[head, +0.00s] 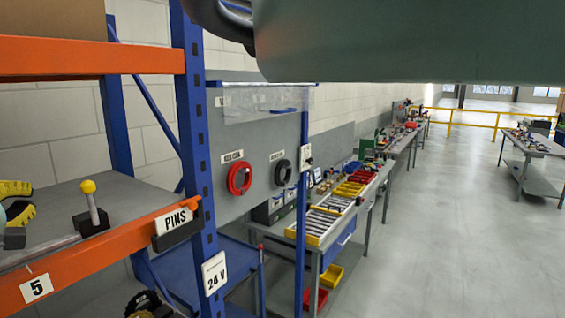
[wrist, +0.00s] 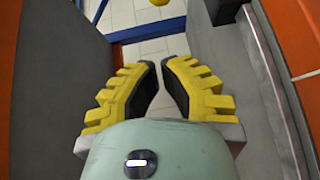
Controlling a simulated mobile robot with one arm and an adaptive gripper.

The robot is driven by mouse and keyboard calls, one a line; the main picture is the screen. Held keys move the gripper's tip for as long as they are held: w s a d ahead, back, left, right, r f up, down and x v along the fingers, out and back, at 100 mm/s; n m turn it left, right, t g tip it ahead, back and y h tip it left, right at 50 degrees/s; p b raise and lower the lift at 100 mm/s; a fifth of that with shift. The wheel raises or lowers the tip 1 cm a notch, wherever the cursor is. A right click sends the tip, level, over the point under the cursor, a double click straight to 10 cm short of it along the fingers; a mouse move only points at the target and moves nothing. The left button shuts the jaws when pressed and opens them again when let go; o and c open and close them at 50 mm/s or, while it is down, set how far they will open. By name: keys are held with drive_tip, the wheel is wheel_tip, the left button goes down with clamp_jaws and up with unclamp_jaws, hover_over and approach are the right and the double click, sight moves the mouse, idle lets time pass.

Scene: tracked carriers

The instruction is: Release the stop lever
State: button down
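A lever with a yellow ball knob and a pale stem on a black base (head: 93,209) stands, slightly tilted, on the grey shelf deck near the orange front beam. I take it to be the stop lever. My gripper (head: 32,198) shows at the left edge of the head view, left of the lever and apart from it. In the wrist view my gripper (wrist: 158,68) has yellow ribbed fingers with dark pads. A narrow gap is between them, with nothing held. A yellow knob (wrist: 160,2) is cut off at the top edge, beyond the fingertips.
A blue upright (head: 198,150) stands right of the lever, and another orange beam (head: 90,57) runs above. A bench with yellow bins (head: 318,222) stands beyond.

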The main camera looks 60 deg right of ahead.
sight(92, 204)
drive_tip(key=w+d+p, duration=0.2)
drive_tip(key=d+p, duration=0.4)
drive_tip(key=d, duration=0.2)
drive_tip(key=shift+w+f+p, duration=0.15)
drive_tip(key=shift+f+p, duration=0.15)
drive_tip(key=shift+w, duration=0.15)
drive_tip(key=shift+d+y+b, duration=0.15)
drive_tip(key=shift+y+b, duration=0.15)
